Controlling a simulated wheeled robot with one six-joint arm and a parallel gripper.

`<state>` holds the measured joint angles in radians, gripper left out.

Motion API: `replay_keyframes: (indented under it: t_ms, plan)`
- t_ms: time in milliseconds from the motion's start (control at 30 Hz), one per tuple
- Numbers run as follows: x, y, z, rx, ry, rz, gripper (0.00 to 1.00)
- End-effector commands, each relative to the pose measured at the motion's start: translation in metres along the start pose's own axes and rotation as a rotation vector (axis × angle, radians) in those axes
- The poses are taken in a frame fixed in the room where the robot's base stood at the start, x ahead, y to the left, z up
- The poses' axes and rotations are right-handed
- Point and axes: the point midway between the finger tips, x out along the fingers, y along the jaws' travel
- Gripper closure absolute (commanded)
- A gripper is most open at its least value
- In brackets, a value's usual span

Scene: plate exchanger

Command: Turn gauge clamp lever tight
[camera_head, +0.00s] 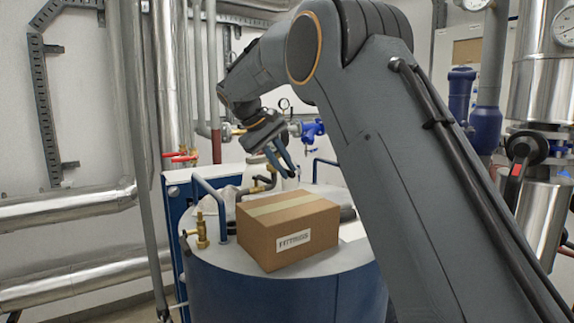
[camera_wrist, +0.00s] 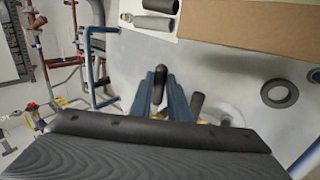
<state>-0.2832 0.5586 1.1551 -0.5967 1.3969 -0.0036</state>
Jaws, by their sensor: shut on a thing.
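My gripper (camera_wrist: 160,78) points down over the top of the round tank, its two blue-grey fingers close together. It is shut on a dark, round-ended lever (camera_wrist: 159,88) that shows between the fingers in the wrist view. Brass-coloured fittings show near the finger bases, partly hidden by my wrist. In the head view my gripper (camera_head: 287,165) is behind the cardboard box, and the lever cannot be made out there. A second dark cylindrical piece (camera_wrist: 196,103) stands just right of the fingers in the wrist view. The lever's clamp body is hidden, so how tight it is cannot be told.
A cardboard box (camera_head: 287,228) stands on the tank top (camera_head: 225,255), in front of my gripper. A blue rail (camera_head: 207,205) and a brass valve (camera_head: 201,230) are at the left. A grey ring (camera_wrist: 279,93) lies on the tank top. A small dial gauge (camera_head: 284,104) is behind.

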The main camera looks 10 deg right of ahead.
Motion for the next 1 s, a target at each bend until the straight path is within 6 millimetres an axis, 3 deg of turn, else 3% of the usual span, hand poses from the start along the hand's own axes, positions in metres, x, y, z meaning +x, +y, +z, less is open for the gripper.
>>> replay_keyframes:
  t_ms: [400, 433, 533, 833, 1000]
  plan:
    - [-0.001, -0.001, -0.001, 0.006, -0.002, -0.001, 1.00]
    - [-0.001, -0.001, -0.001, 0.006, -0.001, -0.001, 0.81]
    - [-0.001, -0.001, -0.001, 0.006, -0.002, -0.001, 0.65]
    - [-0.001, 0.000, 0.000, 0.006, -0.002, -0.001, 0.65]
    - [-0.017, -0.001, -0.002, 0.006, 0.001, 0.000, 0.65]
